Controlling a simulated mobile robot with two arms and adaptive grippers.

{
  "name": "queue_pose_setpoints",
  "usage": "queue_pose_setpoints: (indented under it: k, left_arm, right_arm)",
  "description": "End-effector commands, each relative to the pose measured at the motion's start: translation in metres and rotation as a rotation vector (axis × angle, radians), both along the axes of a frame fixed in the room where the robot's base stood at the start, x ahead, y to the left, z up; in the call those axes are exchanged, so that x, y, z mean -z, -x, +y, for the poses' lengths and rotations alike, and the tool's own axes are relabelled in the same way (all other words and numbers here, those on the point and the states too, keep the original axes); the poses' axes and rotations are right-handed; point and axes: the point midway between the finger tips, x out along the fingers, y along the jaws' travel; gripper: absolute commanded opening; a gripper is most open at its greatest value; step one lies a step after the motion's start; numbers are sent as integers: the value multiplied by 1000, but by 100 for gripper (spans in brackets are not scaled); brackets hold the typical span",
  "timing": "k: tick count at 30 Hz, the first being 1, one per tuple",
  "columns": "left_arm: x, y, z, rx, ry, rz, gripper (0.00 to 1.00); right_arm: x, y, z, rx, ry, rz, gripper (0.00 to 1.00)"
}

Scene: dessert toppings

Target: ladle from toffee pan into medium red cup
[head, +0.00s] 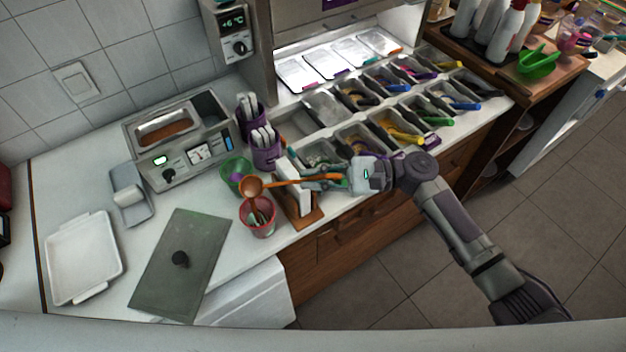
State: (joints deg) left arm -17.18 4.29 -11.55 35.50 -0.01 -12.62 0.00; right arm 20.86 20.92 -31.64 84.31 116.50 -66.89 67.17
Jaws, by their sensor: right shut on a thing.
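My right gripper (322,181) is shut on the handle of an orange ladle (290,182). The ladle reaches to the left, and its bowl (252,187) is over the red cup (259,229). Brown shows in the bowl and down at the cup's mouth; I cannot tell whether it is flowing. The red cup stands upright on the white counter near its front edge. The toffee pan (166,131) sits uncovered in the grey warmer at the back left, with brown toffee in it. My left gripper is out of view.
A green cup (236,171) stands just behind the red one. Purple holders (266,152) with white utensils are behind. A wooden stand (299,208) is right of the red cup. Topping bins fill the right.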

Motion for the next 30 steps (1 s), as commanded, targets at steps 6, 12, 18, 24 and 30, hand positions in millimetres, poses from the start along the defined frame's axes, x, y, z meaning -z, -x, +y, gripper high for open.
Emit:
queue_pose_setpoints:
  k: [6, 12, 18, 24, 30]
  left_arm:
    - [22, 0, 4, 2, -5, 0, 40]
    - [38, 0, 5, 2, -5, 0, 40]
    - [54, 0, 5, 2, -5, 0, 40]
    - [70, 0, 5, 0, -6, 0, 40]
    - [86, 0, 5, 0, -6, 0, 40]
  right_arm:
    - [10, 4, -1, 2, -9, -114, 0]
    - [16, 12, -1, 0, -16, -225, 0]
    - [22, 19, -2, 2, -23, -332, 0]
    - [27, 27, -2, 1, -32, -433, 0]
    - [33, 33, -3, 1, -38, -532, 0]
